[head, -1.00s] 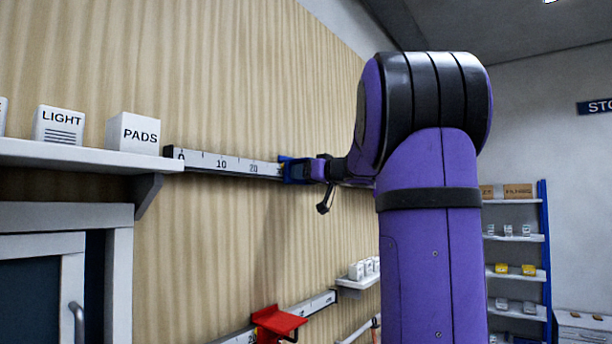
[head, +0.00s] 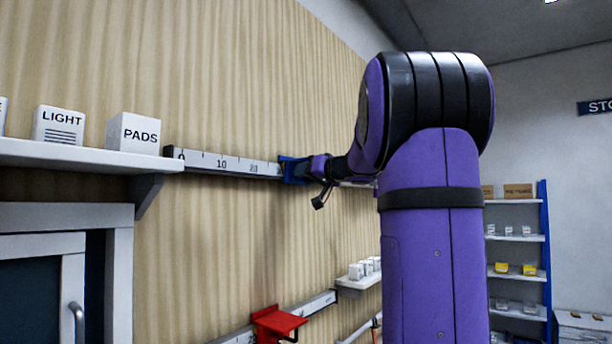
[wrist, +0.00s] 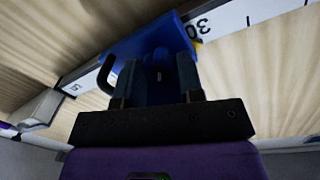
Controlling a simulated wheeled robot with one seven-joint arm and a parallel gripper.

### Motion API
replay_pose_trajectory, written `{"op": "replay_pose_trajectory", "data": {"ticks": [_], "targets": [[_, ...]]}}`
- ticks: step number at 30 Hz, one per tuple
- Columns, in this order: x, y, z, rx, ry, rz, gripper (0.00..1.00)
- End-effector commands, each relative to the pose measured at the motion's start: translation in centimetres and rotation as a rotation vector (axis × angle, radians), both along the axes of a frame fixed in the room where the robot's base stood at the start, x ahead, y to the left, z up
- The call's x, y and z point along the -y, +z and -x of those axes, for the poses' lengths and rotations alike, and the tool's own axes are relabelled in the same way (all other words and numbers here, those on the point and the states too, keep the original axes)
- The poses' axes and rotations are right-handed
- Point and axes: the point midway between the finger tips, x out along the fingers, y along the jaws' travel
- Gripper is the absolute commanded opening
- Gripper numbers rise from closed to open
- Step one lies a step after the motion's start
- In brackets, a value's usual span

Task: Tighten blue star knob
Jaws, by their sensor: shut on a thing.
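A blue carriage (wrist: 135,42) sits on the white ruler rail (head: 232,165) on the wood-panelled wall, just past the 20 mark in the head view. My gripper (wrist: 158,80) is at the carriage, with one finger on each side of a dark blue part (wrist: 157,64). This seems to be the star knob, mostly hidden between the fingers; its lobes cannot be made out. My gripper is shut on it. In the head view my arm hides the rail's far end, and the carriage (head: 290,170) shows only in part.
A white shelf (head: 75,155) with LIGHT and PADS boxes is left of the rail. A lower rail carries a red bracket (head: 278,323). A small shelf (head: 357,283) holds white items. A blue-framed rack (head: 545,250) stands at the right.

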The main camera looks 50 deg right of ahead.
Motion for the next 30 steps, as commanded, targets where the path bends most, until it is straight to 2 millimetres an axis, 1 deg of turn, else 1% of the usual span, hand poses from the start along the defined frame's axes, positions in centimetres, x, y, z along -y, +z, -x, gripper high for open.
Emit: {"op": "replay_pose_trajectory", "data": {"ticks": [8, 9, 12, 20, 23, 26, 30], "targets": [[0.0, 0.0, 0.0, 0.000, -0.001, -0.004, 0.11], [0.0, 0.0, 0.0, -0.001, -0.002, -0.004, 0.40], [0.0, 0.0, 0.0, 0.000, -0.001, -0.004, 0.60], [0.0, 0.0, 0.1, 0.000, -0.001, -0.003, 0.60], [0.0, 0.0, 0.5, -0.001, -0.002, -0.003, 0.60], [0.0, 0.1, 1.7, 0.000, -0.002, -0.002, 0.60], [0.0, 0.2, 4.2, 0.000, -0.003, -0.002, 0.60]]}}
